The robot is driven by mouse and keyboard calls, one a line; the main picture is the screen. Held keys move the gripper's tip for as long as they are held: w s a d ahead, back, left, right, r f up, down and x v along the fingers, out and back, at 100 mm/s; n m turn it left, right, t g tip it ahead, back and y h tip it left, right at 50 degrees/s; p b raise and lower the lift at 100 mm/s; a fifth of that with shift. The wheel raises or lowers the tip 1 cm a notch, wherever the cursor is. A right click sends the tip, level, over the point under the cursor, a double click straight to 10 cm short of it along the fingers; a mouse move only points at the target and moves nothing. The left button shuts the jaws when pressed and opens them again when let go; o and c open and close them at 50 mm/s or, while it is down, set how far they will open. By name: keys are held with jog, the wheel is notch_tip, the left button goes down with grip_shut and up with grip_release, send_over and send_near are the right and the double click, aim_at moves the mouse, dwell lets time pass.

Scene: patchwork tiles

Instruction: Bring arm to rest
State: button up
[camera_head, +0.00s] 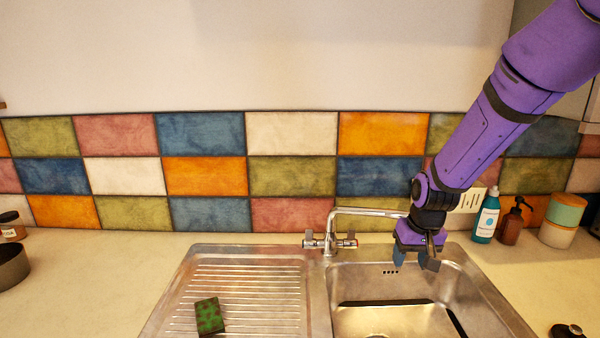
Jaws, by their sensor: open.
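My purple arm reaches in from the top right. My gripper (416,262) hangs over the back of the sink basin (375,318), just right of the tap's spout. It points down, its fingers are apart and nothing shows between them. A green sponge (210,316) with a dark side lies on the ribbed drainer (245,275) to the left, well apart from my gripper.
The tap (330,236) stands behind the sink, close left of my gripper. A dark pan (10,265) sits far left.

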jog(key=s+d+r+t, duration=0.1)
jog(key=s+d+r, duration=0.1)
jog(key=s+r, duration=0.6)
jog(key=s+d+r+t, duration=0.2)
jog(key=s+d+r, duration=0.1)
jog(key=s+r, duration=1)
jog(key=s, duration=0.5)
jog(key=shift+s+r+t+h, duration=0.2)
jog(key=shift+r+t+h, duration=0.1)
jog(key=shift+r+h, duration=0.1)
